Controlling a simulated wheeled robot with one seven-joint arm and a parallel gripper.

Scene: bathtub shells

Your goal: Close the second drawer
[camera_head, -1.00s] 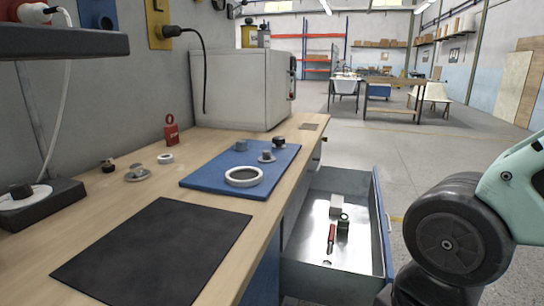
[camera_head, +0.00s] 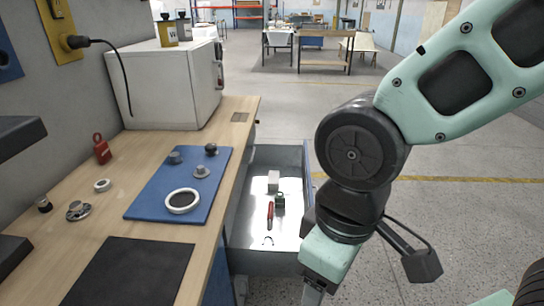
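A drawer (camera_head: 309,172) in the workbench stands pulled out to the right, its metal inside showing. It holds a red-handled tool, a small light block and a small dark green item. My arm hangs over the drawer's right side, with its black joint and teal lower link in front of the near part of the drawer front. I cannot tell whether the arm touches the drawer. Other drawers are hidden below the worktop, so the drawer's number cannot be told.
Open floor lies right of the drawer. Tables stand far back.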

